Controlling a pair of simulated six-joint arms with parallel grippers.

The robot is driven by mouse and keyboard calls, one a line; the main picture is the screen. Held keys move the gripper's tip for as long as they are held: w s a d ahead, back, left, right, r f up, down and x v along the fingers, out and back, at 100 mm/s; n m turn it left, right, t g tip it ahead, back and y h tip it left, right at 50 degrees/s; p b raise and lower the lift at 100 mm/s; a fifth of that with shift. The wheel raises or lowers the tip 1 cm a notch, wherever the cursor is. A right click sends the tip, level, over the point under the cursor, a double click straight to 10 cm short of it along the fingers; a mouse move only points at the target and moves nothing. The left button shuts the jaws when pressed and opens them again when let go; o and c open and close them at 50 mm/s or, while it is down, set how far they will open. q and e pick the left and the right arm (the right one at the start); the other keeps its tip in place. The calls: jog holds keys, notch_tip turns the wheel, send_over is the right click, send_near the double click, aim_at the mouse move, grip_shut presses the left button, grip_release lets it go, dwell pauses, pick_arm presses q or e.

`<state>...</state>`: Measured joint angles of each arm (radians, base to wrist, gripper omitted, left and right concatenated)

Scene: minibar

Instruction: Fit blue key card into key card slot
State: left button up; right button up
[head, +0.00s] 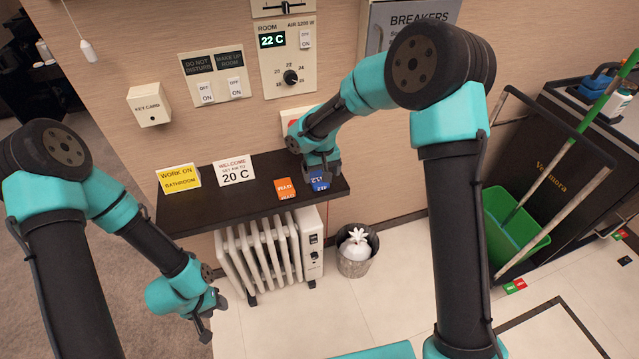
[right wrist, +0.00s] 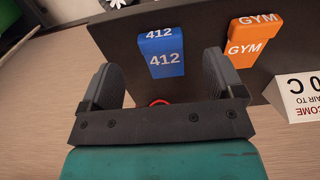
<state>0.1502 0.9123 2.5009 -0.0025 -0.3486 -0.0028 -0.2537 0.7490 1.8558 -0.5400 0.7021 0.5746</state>
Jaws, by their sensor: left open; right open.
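In the right wrist view the blue card (right wrist: 164,62) shows ahead of and between the fingers. My right gripper (head: 321,178) is open just above the card and does not hold it; it also shows in the right wrist view (right wrist: 170,85). The key card slot (head: 149,104) is a white box labelled KEY CARD on the wall at the left. My left gripper (head: 208,318) is open and empty, low in front of the shelf at the left.
A white WELCOME sign (head: 236,171) and a yellow sign (head: 179,178) stand further left. A switch plate (head: 216,78) and thermostat (head: 288,58) are on the wall. A radiator (head: 262,248) and bin (head: 356,252) are below.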

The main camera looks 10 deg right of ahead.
aim_at(322, 185)
jog(key=shift+s+f, duration=0.1)
jog(key=shift+f, duration=2.5)
jog(key=shift+c, duration=0.4)
jog(key=c, duration=0.9)
